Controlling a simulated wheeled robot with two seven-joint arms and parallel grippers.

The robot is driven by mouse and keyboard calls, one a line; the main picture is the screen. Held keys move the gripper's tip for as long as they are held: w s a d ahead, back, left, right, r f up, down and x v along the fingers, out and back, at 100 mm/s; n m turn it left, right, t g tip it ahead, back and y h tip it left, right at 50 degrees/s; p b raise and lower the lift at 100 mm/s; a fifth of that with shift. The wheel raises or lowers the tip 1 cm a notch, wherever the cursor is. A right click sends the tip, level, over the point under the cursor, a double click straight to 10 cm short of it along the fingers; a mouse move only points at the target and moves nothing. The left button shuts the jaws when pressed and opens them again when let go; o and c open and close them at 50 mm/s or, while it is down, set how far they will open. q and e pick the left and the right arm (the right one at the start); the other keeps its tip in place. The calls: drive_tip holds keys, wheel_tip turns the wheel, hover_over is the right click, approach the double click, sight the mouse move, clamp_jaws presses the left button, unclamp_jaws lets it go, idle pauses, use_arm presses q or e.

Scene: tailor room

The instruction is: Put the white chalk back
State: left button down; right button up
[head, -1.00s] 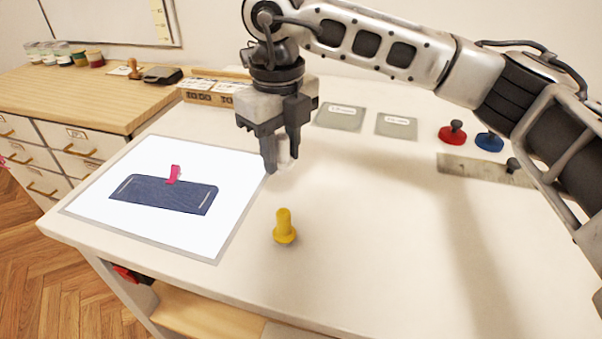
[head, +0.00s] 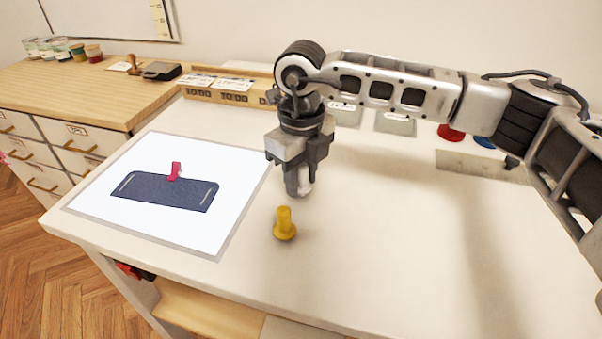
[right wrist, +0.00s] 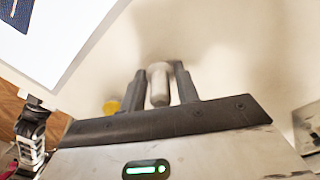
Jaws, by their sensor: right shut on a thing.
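My right gripper (head: 300,191) points down above the table, shut on the white chalk. In the right wrist view the white chalk (right wrist: 158,84) is a pale rounded stick held between the two dark fingers (right wrist: 160,86). In the head view only a small pale end of it shows at the fingertips. The gripper is behind and slightly right of a yellow peg-like piece (head: 284,224) that stands upright on the table. My left gripper is not in view.
A white sheet with a dark blue fabric piece (head: 165,192) and a pink clip (head: 175,171) lies left. Labelled boxes (head: 220,92) stand at the back. Grey labelled cards (head: 396,124), red (head: 451,133) and blue (head: 485,142) pieces and a ruler (head: 470,165) lie behind my arm. The front right is clear.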

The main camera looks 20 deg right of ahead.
drive_tip(key=o, duration=0.9)
drive_tip(key=shift+f, duration=0.1)
drive_tip(key=shift+o, duration=0.2)
wheel_tip(320, 180, up, 12)
drive_tip(key=shift+r+b, duration=0.2)
drive_tip(key=shift+b, duration=0.1)
